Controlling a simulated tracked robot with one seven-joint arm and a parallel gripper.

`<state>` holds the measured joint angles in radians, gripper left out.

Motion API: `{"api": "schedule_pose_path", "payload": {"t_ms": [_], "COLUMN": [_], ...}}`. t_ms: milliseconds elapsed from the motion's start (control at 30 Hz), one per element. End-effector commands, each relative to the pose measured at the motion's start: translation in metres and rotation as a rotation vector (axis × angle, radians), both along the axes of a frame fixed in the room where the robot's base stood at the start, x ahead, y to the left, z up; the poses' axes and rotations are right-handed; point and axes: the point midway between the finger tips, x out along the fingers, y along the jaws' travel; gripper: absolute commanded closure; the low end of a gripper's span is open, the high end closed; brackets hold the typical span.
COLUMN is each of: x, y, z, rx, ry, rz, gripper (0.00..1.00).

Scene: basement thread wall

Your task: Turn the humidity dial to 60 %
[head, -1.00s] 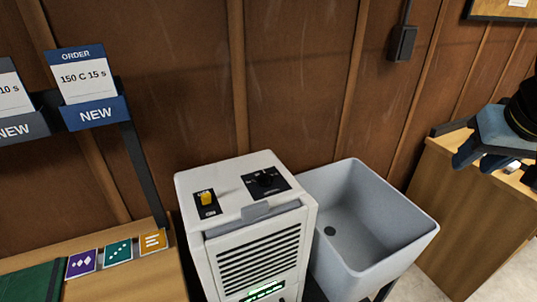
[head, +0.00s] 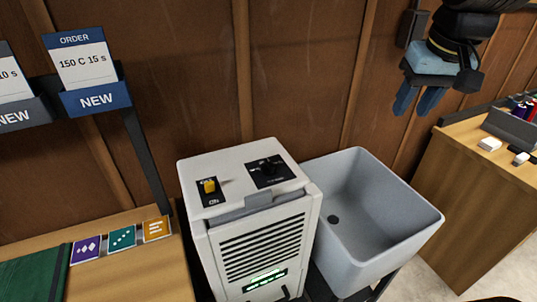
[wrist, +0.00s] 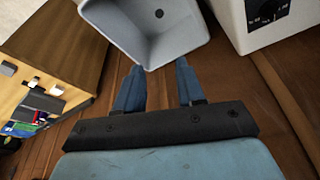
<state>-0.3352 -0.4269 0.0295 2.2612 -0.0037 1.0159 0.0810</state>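The humidity dial (head: 268,165) is a black knob on a black plate on top of the white dehumidifier (head: 265,240). Its setting is too small to read. In the wrist view, part of the dial plate (wrist: 268,10) shows at the top right on the white housing. A yellow switch (head: 209,187) sits left of the dial. My gripper (head: 415,103) is above and right of the grey sink, well apart from the dial. Its two blue fingers (wrist: 158,92) are spread with nothing between them.
A grey sink (head: 385,215) stands right of the dehumidifier. A wooden cabinet (head: 455,200) with small items on top is at the right. A wooden table (head: 140,275) with coloured cards is at the left, under order holders (head: 95,98). The wooden wall is close behind.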

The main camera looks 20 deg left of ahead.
Motion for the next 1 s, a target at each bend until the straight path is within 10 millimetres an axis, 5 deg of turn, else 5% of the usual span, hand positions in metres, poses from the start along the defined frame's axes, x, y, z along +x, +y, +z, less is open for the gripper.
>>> {"api": "schedule_pose_path", "payload": {"t_ms": [267,400,600,800,1000], "x": [0.021,0.017,0.003,-0.006,-0.007], "y": [0.118,0.178,0.242,0.268,0.270], "z": [-0.008,-0.018,-0.032,-0.040,-0.057], "rx": [-0.051,-0.085,-0.126,-0.145,-0.148], "ry": [0.125,0.180,0.233,0.254,0.258], "rz": [0.197,0.286,0.378,0.413,0.416], "gripper": [0.62,0.62,0.62,0.62,0.62]}}
